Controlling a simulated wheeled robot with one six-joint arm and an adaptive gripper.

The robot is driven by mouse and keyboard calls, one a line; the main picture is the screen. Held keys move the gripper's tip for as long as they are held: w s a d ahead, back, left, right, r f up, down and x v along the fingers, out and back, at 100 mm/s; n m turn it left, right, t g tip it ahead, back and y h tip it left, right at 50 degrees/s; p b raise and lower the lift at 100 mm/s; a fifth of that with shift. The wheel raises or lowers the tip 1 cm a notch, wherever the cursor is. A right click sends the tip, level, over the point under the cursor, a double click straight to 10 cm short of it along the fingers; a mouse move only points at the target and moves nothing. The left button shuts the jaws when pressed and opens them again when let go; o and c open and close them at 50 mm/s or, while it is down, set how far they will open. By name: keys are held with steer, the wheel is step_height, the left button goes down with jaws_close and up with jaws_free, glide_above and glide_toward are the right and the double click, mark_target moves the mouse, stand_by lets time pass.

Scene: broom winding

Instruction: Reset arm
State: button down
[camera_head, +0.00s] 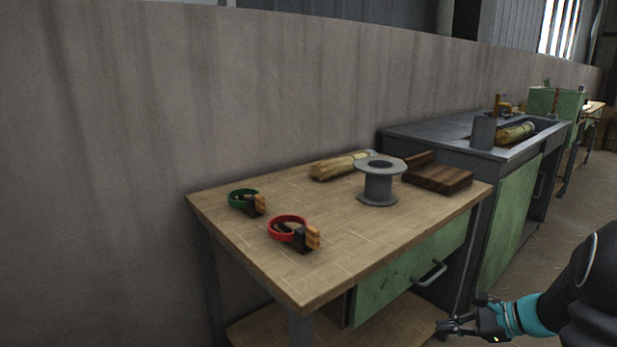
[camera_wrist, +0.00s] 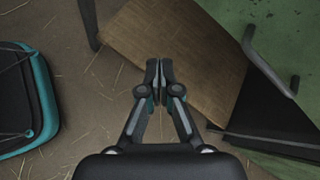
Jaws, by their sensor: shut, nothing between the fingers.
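My gripper (camera_head: 451,328) is at the lower right of the head view, in front of the table and below the drawer handle, clear of everything. In the wrist view its two fingers (camera_wrist: 159,72) meet with nothing between them. The worktable (camera_head: 300,262) carries a grey spool (camera_head: 378,186) standing upright, a bundle of straw (camera_head: 338,166) behind it, a green ring-shaped tool (camera_head: 244,199) and a red ring-shaped tool (camera_head: 290,230) at the left.
A brown wooden board (camera_head: 438,178) lies right of the spool. A closed green drawer with a handle (camera_head: 430,274) faces my arm. A sink counter (camera_head: 440,137) stands beyond. The lower shelf (camera_wrist: 175,50) shows ahead of the fingers in the wrist view. Open floor lies at right.

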steer(key=s+a+r+n+h, duration=0.4)
steer(key=s+a+n, duration=0.3)
steer(key=s+n, duration=0.2)
steer(key=s+a+r+n+h, duration=0.5)
steer(key=s+a+r+n, duration=0.2)
steer(key=s+n, duration=0.3)
steer(key=shift+s+a+r+g, duration=0.15)
steer(key=shift+s+a+g, duration=0.15)
steer(key=shift+s+a, duration=0.6)
steer(key=shift+s+d, duration=0.25)
